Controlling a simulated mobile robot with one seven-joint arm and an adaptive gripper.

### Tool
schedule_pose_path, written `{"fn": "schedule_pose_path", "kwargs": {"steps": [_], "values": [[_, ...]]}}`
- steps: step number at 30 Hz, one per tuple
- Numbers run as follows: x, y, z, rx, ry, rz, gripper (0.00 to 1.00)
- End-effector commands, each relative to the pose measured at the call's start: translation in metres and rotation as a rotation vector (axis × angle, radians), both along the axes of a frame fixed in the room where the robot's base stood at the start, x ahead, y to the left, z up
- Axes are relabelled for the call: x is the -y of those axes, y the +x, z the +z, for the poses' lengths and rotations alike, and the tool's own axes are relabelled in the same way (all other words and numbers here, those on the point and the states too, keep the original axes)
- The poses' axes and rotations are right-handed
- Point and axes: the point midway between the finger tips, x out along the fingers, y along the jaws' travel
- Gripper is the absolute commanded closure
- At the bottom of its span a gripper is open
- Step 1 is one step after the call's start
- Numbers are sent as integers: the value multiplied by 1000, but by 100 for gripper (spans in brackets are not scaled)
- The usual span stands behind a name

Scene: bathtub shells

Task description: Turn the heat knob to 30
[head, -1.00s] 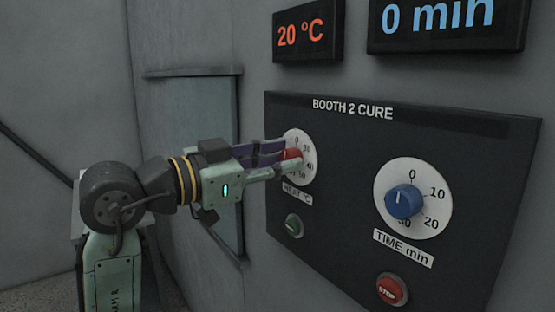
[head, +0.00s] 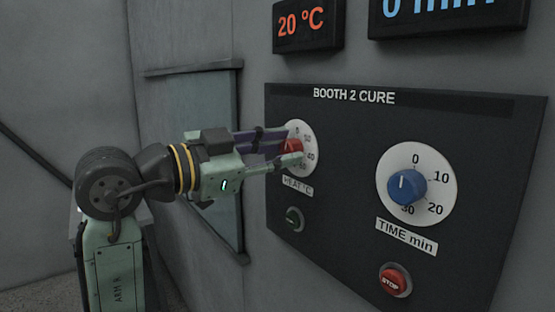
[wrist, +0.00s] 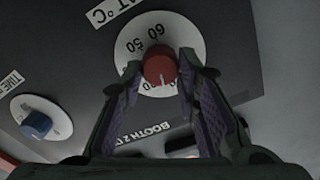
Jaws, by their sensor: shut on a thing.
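The red heat knob (head: 292,145) sits on a white round dial (head: 313,140) at the left of the dark control panel. My gripper (head: 290,148) is shut on the knob, one finger on each side. In the wrist view the knob (wrist: 159,66) lies between the fingertips, and a short white mark on it points down in that picture. The dial's 50 and 60 show above it there; the numbers near the mark are partly hidden by the fingers. The red-lettered display (head: 308,25) above the panel reads 20 °C.
A blue time knob (head: 407,187) on its own dial is to the right. A small green knob or button (head: 294,219) sits below the heat dial, and a red STOP button (head: 394,281) lower right. A blue-lettered display (head: 447,10) is cut off at the top.

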Motion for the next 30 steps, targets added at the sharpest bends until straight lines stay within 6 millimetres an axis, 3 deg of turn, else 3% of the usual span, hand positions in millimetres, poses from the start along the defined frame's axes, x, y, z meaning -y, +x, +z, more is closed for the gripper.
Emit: {"fn": "schedule_pose_path", "kwargs": {"steps": [15,30], "values": [[1,-1,-3,352,254,-1,99],[1,-1,-2,494,358,0,99]]}}
